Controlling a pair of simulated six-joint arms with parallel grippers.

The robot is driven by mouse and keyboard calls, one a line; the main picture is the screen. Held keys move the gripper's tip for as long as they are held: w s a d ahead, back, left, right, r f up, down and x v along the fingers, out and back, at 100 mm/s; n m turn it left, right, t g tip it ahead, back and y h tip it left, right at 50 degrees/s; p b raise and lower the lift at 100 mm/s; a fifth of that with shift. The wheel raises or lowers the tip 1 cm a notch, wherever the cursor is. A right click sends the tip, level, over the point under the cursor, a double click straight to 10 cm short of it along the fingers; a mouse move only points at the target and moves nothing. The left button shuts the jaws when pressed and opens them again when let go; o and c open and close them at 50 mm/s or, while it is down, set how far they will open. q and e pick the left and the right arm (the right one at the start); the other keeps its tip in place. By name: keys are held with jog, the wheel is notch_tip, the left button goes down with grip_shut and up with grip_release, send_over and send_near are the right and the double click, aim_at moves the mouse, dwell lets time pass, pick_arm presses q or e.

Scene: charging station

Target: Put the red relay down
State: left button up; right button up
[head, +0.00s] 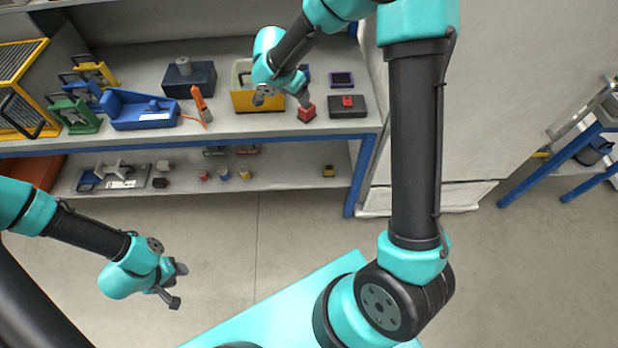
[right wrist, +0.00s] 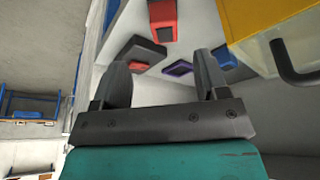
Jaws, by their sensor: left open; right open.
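The red relay (head: 306,114) is a small red block at the front of the upper shelf, where it appears to rest. My right gripper (head: 304,99) is open just above and behind it. In the right wrist view the relay (right wrist: 163,20) shows beyond the fingertips, clear of both open fingers (right wrist: 165,72). From the head view I cannot tell whether a finger touches it. My left gripper (head: 178,286) is open and empty, out over the floor in front of the shelves.
A black box with a red top (head: 347,106) lies right of the relay, and a purple-edged device (head: 342,79) lies behind that box. A yellow bin (head: 243,100) stands left of my right gripper. The shelf's front edge (head: 260,135) is close to the relay.

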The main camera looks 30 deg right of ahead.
jog(key=s+a+f+n+y, duration=0.3)
jog(key=s+f+n, duration=0.3)
jog(key=s+f, duration=0.6)
jog(key=s+a+f+n+y, duration=0.4)
jog(key=s+f+n, duration=0.1)
jog(key=s+f, duration=0.6)
notch_tip(320, 180, down, 2)
jog(key=shift+s+a+f+n+y, duration=0.15)
jog(key=shift+s+n+y, duration=0.15)
jog(key=shift+s+n, duration=0.1)
